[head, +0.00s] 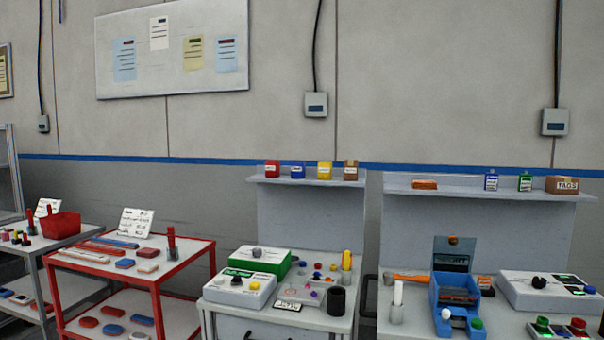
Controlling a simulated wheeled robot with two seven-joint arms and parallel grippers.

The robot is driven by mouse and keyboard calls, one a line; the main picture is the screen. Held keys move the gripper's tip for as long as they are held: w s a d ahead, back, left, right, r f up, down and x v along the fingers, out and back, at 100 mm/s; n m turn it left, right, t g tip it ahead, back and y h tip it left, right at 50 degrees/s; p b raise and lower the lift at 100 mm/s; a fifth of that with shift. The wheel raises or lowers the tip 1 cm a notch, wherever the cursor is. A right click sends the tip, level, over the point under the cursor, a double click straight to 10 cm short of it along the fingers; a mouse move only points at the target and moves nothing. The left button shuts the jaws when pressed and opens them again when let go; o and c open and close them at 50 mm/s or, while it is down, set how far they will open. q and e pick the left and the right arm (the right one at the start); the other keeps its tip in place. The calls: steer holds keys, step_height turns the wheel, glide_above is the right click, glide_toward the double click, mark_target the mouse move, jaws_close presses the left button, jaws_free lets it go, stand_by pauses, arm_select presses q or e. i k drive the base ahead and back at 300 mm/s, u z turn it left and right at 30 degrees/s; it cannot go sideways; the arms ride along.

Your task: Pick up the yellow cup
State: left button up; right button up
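A small yellow container (325,171) with a white label stands on the shelf above the middle workbench, between a blue and a brown one. A yellow upright cylinder (346,261) stands at the right side of the middle workbench, just behind a black cup-shaped object (337,300). Both yellow things are small in view, and I cannot tell for sure which is a cup. Neither of my grippers is in view.
The middle workbench (318,321) also holds a green box (262,261), a white control box (240,288) and several small coloured parts. A red cart (200,246) stands left of it. Another bench with a blue device (455,293) is to the right, beyond a narrow gap.

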mark_target(325, 168)
steer(key=u, duration=1.15)
steer(key=i, duration=1)
steer(key=z, duration=0.7)
